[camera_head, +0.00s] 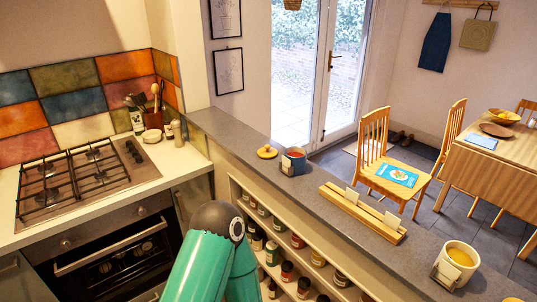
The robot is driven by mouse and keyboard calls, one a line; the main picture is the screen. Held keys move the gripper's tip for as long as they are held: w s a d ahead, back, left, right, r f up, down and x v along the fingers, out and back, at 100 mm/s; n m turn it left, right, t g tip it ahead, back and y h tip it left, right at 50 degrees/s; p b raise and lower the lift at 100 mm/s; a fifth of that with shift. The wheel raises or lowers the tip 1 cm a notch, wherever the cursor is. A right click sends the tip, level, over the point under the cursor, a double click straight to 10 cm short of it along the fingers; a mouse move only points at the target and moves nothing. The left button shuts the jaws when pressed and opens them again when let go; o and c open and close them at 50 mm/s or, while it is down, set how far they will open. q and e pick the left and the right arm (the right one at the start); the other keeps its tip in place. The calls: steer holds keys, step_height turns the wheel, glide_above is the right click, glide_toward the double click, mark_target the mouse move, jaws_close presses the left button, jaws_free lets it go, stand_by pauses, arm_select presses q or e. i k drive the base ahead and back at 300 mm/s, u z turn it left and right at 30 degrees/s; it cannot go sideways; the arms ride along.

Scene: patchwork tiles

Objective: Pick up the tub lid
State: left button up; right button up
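A round yellow-tan lid with a small knob (267,152), which looks like the tub lid, lies flat on the grey ledge, left of the middle of the head view. Just right of it, apart from it, stands a small dark blue tub (294,161) with red inside and a pale card at its front. A green arm link of mine rises from the bottom edge, below the lid and well short of it. Neither of my grippers is in view.
A wooden slotted rack (362,213) lies along the ledge, with a yellow-filled tub (456,263) farther right. Jars stand on shelves below the ledge. A gas hob (78,178) is at left; chairs and a table (502,170) stand beyond.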

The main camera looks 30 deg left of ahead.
mark_target(267, 152)
steer(key=u, duration=1.8)
steer(key=i, duration=0.1)
steer(key=z, duration=3)
steer(key=i, duration=0.2)
steer(key=z, duration=2.1)
steer(key=k, duration=1.65)
steer(key=u, duration=1)
steer(key=k, duration=0.25)
steer(key=z, duration=0.35)
